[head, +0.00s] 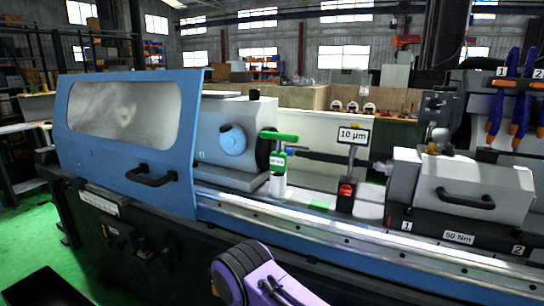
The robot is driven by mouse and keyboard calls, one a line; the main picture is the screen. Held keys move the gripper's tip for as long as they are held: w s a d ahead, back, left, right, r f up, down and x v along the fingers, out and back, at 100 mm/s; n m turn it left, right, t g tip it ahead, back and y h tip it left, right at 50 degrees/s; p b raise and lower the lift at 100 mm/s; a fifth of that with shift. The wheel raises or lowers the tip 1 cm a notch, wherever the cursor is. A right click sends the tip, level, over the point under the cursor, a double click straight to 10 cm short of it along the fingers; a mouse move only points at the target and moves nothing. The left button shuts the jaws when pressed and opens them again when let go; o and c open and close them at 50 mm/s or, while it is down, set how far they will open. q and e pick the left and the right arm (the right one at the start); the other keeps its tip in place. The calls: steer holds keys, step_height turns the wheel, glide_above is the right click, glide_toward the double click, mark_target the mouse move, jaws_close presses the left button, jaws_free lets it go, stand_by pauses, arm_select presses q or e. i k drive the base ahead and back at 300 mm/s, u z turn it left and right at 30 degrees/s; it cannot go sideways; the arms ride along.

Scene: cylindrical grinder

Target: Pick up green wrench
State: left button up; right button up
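A green tool (278,136) with a flat bar-like top stands upright in front of the dark chuck, near the middle of the head view. Below the bar is a green part with a small white label, above a pale cylinder (278,186). It is the only green tool I see, but its shape is too small to confirm it as a wrench. Neither gripper shows clearly. A purple and dark grey link of one of my arms (264,276) is at the bottom middle, below and apart from the green tool.
The grinder has a blue guard with a window (185,120) at left and a grey tailstock block (470,185) at right. A stand with a "10 µm" sign (353,135) is right of the green tool. Blue and orange tools (510,95) hang at far right.

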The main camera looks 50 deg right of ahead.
mark_target(278, 159)
steer(key=z, duration=1.9)
